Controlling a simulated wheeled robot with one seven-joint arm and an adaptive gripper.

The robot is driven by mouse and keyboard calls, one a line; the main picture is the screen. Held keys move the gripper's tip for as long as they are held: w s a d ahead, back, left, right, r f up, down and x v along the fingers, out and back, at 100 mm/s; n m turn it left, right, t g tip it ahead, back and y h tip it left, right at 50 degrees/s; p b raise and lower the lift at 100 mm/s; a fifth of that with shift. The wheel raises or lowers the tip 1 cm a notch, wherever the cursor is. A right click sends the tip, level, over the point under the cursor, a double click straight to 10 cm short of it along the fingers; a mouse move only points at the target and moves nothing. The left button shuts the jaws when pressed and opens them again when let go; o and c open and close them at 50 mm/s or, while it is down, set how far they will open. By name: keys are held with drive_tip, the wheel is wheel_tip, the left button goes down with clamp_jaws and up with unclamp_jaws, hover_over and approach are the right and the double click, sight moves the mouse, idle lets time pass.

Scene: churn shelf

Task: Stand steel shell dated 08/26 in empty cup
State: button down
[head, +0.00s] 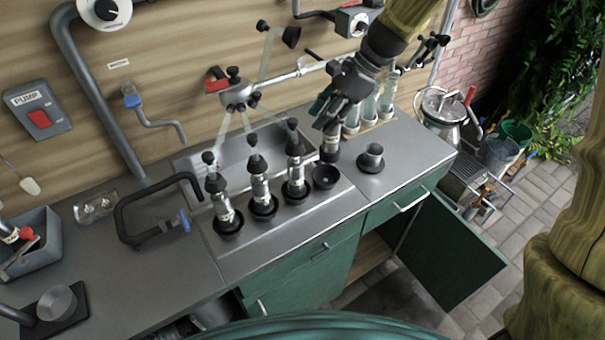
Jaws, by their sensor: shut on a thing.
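My gripper (331,122) is at the back right of the row of cups. It is shut on a steel shell (330,145), held upright with a pale label band and a dark lower end. The date on the label is too small to read. The empty cup (325,177) is black and round, at the right end of the row, just below the held shell in the picture. The shell appears apart from the cup. Three other steel shells (221,206), (260,188), (296,172) stand in the black cups to its left, with black tops.
A small steel piece on a black base (372,158) stands right of the empty cup. Clear tubes (370,107) stand behind it. A green cabinet door (450,250) hangs open below the counter.

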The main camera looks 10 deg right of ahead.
drive_tip(key=p, duration=0.1)
hover_over(322, 146)
wheel_tip(322, 146, down, 5)
drive_tip(key=shift+w+r, duration=0.1)
drive_tip(key=shift+r, duration=0.1)
drive_tip(key=shift+f, duration=0.35)
drive_tip(key=shift+s+a+f, duration=0.1)
drive_tip(key=shift+s, duration=0.1)
drive_tip(key=shift+f, duration=0.25)
drive_tip(key=shift+w+f+p, duration=0.1)
drive_tip(key=shift+f+p, duration=0.55)
drive_tip(key=shift+f, duration=1.35)
drive_tip(key=c, duration=0.9)
unclamp_jaws()
drive_tip(key=shift+c, duration=0.2)
